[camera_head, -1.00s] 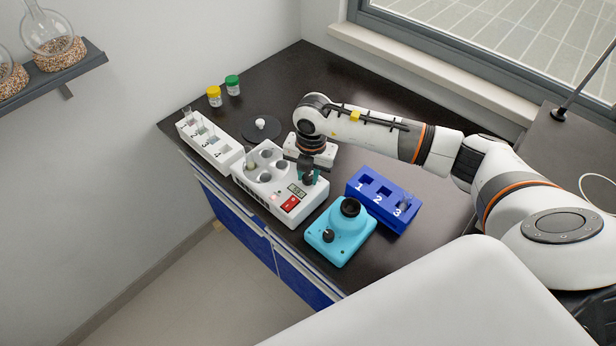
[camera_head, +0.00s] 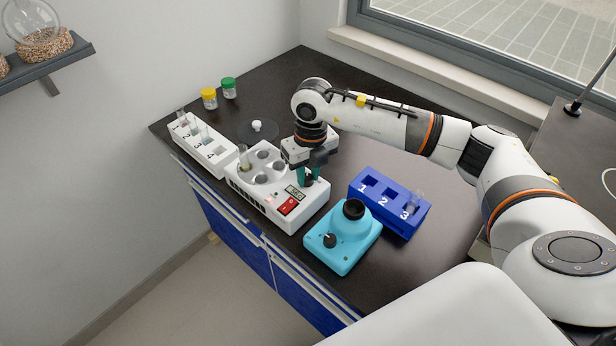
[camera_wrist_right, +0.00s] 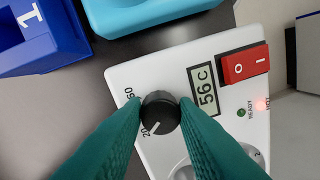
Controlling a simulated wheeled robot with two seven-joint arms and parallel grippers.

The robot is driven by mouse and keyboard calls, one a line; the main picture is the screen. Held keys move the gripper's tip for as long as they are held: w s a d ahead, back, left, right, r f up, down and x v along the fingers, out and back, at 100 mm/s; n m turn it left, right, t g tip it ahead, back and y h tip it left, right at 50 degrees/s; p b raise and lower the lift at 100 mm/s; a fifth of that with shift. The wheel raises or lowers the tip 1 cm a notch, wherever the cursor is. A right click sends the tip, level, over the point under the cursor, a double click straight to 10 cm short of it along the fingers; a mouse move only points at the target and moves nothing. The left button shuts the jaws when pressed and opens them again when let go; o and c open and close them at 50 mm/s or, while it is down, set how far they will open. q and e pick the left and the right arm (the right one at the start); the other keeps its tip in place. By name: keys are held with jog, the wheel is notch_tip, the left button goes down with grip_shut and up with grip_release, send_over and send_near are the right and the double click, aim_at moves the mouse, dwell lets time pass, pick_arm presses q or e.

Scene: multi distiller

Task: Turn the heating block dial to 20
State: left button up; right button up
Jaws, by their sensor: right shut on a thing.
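The white heating block (camera_head: 250,196) stands near the table's front edge. The block's display (camera_wrist_right: 205,91) reads 56 C. My right gripper (camera_head: 308,174) is over the dial; in the right wrist view its green fingers (camera_wrist_right: 160,112) are shut on the dial, one on each side. In the head view the fingers largely hide the dial. My left gripper is not in view.
A red switch (camera_head: 288,206) is next to the display. A turquoise device (camera_head: 342,250) stands close to the right of the block, and a blue numbered rack (camera_head: 395,222) beyond it. A white tube rack (camera_head: 200,152) is at left.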

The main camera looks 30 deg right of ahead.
aim_at(310, 176)
jog(key=shift+n+b, duration=0.35)
jog(key=shift+n, duration=0.15)
jog(key=o, duration=1)
jog(key=r, duration=0.4)
jog(key=r+b, duration=0.1)
jog(key=r, duration=0.7)
jog(key=shift+d+b, duration=0.35)
